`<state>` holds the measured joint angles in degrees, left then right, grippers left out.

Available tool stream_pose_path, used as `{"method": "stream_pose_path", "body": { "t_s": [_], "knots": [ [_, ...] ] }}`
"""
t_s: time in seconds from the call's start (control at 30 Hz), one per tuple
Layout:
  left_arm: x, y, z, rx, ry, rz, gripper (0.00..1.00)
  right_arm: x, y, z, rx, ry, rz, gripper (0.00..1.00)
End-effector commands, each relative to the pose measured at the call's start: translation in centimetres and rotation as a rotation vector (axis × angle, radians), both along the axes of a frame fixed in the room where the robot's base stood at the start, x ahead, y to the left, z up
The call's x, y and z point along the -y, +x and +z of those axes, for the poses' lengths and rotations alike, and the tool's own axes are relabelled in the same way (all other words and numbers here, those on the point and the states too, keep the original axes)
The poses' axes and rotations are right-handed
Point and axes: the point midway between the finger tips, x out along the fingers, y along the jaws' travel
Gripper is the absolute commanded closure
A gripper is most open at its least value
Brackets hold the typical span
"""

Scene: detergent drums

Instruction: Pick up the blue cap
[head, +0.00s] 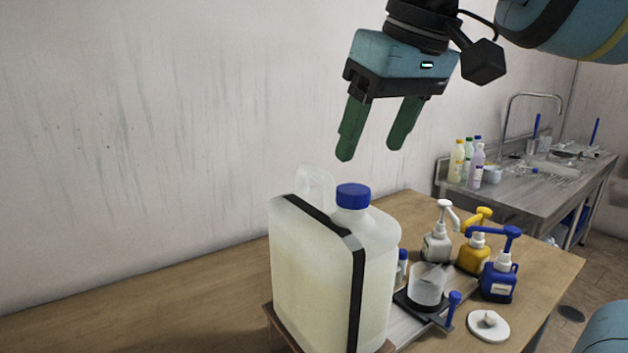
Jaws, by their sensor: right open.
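The blue cap (353,196) sits on the neck of a large translucent white drum (312,275) with a dark vertical strip. The drum stands upright on a wooden table. My right gripper (370,153) is open and empty, its green fingers pointing down. In the picture it hangs above the cap, a little to its right, with a visible gap between them. My left gripper is not in view.
Pump bottles in white (437,240), yellow (474,253) and blue (498,279) stand to the drum's right. A clear beaker (427,285) and a round white lid (488,325) are nearby. The wooden table (130,320) is clear at left. A steel sink counter (520,190) stands behind.

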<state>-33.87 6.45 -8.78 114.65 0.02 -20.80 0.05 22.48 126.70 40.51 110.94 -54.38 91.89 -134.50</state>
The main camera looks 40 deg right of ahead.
Motion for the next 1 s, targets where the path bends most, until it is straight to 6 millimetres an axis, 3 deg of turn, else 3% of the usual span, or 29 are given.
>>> {"method": "stream_pose_path", "body": {
  "t_s": [0.23, 0.4, 0.73, 1.0],
  "knots": [
    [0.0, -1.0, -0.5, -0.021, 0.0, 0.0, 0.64, 0.0, 0.0, 0.0, 0.002, -0.002, 0.001, 0.35],
    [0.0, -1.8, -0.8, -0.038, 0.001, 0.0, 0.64, 0.1, 0.5, -1.3, -0.001, -0.002, 0.001, 0.35],
    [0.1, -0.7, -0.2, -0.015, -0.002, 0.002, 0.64, 0.1, 1.3, -2.8, 0.0, -0.001, 0.001, 0.35],
    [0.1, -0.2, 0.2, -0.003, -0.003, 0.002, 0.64, 0.2, 3.1, -6.0, 0.0, -0.002, 0.001, 0.35]
  ]
}}
